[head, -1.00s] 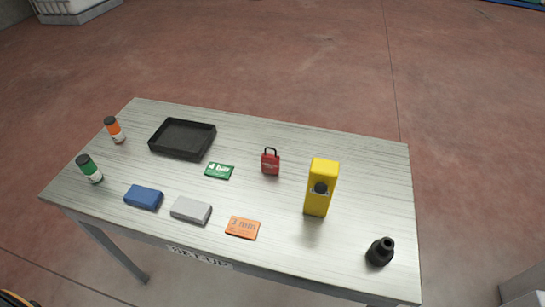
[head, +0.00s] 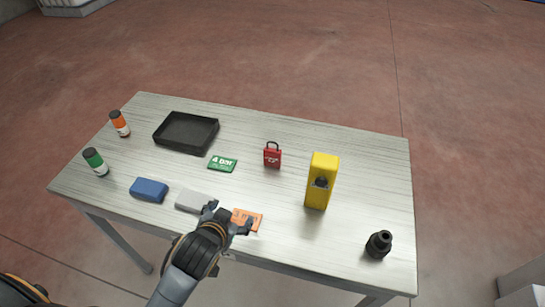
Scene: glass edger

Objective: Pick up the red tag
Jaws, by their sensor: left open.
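The red tag (head: 272,157) is shaped like a small padlock with a dark loop on top. It stands on the table (head: 345,145) in the head view, right of the green "4 bar" card (head: 222,163) and left of the yellow block (head: 321,182). My left gripper (head: 231,216) is open at the table's front edge, with its fingers over or near the orange card (head: 247,219) and the grey block (head: 192,200). Nothing shows between its fingers. It is apart from the red tag, nearer the front edge. My right gripper is not in view.
A black tray (head: 187,148) lies at the back left. An orange-and-black bottle (head: 120,124), a green bottle (head: 96,162) and a blue block (head: 149,190) are on the left. A black fitting (head: 379,244) stands at the front right. The back right is clear.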

